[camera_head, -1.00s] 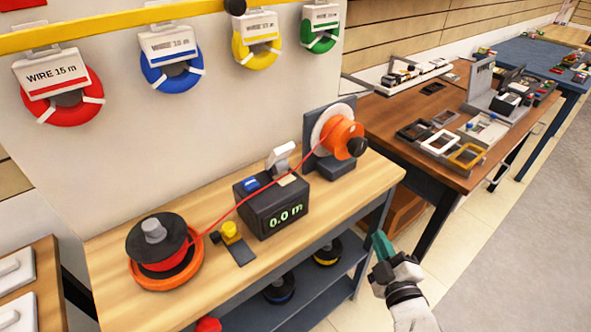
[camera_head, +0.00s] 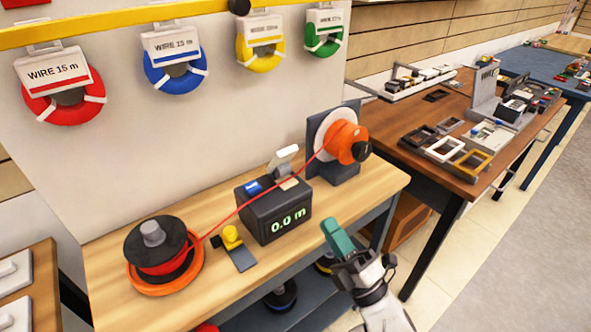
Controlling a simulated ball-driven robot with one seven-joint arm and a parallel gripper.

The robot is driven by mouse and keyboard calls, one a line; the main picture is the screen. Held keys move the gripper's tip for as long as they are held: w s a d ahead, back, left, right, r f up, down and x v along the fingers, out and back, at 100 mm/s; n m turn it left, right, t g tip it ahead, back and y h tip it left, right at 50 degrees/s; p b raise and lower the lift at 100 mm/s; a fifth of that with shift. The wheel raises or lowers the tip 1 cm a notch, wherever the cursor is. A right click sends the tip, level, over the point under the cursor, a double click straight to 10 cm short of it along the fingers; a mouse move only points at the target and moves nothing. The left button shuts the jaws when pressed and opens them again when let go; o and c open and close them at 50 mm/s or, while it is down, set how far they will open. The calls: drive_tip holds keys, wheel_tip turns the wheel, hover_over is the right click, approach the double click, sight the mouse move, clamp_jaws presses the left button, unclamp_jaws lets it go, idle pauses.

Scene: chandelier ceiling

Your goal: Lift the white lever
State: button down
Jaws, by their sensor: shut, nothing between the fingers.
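The white lever (camera_head: 283,157) stands tilted on top of the dark meter box (camera_head: 274,211), toward its back. The box shows "0.0 m" in green and has a blue button (camera_head: 254,187) on top. A red wire (camera_head: 245,203) runs from the red spool (camera_head: 162,253) at left, over the box below the lever, to the orange winder (camera_head: 345,141) at right. My gripper (camera_head: 329,225), with teal fingers, is shut and empty. It is in front of the bench's front edge, right of and nearer than the box, apart from the lever.
The wooden bench (camera_head: 110,285) also holds a yellow-topped device (camera_head: 232,243) left of the box. Wire coils hang on the wall behind. A brown table (camera_head: 420,178) with frames and parts stands at right. Open floor (camera_head: 510,240) lies at lower right.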

sight(288, 156)
drive_tip(key=p+x, duration=0.3)
drive_tip(key=x, duration=1.1)
drive_tip(key=shift+r+p, duration=0.2)
drive_tip(key=shift+p, duration=0.2)
